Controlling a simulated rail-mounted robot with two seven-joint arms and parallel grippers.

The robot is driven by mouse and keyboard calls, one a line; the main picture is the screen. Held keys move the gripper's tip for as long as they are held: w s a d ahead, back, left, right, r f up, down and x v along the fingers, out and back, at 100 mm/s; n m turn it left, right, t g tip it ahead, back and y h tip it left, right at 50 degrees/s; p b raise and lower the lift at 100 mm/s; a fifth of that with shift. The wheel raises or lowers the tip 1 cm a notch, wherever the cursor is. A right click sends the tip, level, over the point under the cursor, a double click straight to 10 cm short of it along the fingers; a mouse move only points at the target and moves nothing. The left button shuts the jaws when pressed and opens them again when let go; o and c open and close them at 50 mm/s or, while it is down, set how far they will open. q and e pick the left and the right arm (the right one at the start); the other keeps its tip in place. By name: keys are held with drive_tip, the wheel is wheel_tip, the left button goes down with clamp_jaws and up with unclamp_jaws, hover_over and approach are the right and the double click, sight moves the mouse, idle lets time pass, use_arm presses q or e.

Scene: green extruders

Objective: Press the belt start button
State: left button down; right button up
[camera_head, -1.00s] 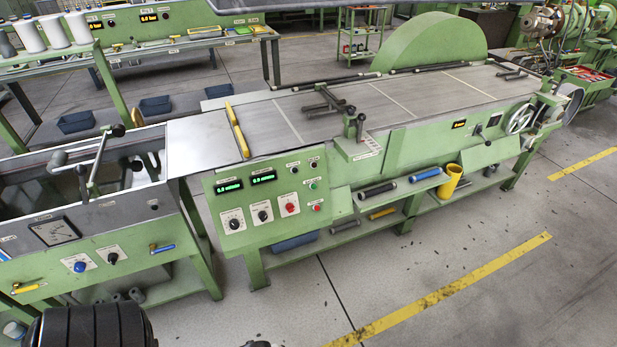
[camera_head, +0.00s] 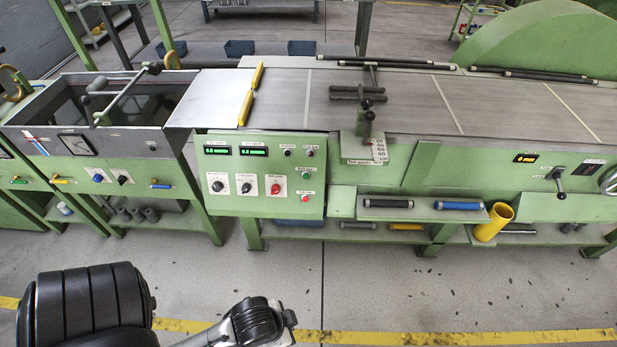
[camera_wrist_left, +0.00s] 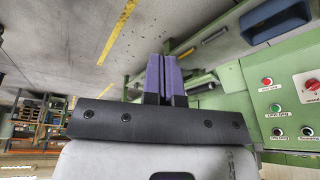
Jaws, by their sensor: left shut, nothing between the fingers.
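The green control panel (camera_head: 262,176) on the front of the machine carries displays, knobs and buttons. At its right side are a green button (camera_head: 306,174) and, below it, a red button (camera_head: 305,198). In the left wrist view, which looks upside down, the green button (camera_wrist_left: 275,108) and red button (camera_wrist_left: 267,81) show at the right. Their small labels are hard to read. My left gripper (camera_wrist_left: 163,74) has purple fingers, shut together and empty. It is left of the panel in that view and apart from the buttons. My right gripper is not in view.
A large red knob (camera_head: 276,185) and two black knobs sit left of the buttons.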

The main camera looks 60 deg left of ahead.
sight(306, 176)
use_arm(q)
drive_tip(key=w+a+r+m+t+y+p, duration=0.1)
drive_tip(key=w+a+m+y, duration=0.4)
drive_tip(key=w+a+m, duration=0.5)
drive_tip(key=w+a+r+m+t+y+p, duration=0.1)
drive_tip(key=w+a+m+t+y+p, duration=0.2)
drive_tip(key=w+a+m+y+p, duration=0.3)
drive_tip(key=w+a+m, duration=0.2)
drive_tip(key=a+m, duration=0.1)
drive_tip(key=a, duration=0.2)
drive_tip(key=w+a+m, duration=0.3)
drive_tip(key=a+m, duration=0.1)
drive_tip(key=a, duration=0.2)
drive_tip(key=shift+w+a+r+y+p, duration=0.15)
drive_tip(key=shift+w+a+y+p, duration=0.1)
drive_tip(key=shift+w+y+p, duration=0.05)
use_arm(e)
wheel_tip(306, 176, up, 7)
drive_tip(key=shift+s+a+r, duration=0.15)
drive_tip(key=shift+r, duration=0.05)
use_arm(q)
drive_tip(key=b+x, duration=0.4)
drive_tip(key=x, duration=1)
drive_tip(key=shift+b, duration=0.4)
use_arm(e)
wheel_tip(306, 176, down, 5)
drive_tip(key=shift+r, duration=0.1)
use_arm(q)
drive_tip(key=shift+w, duration=0.1)
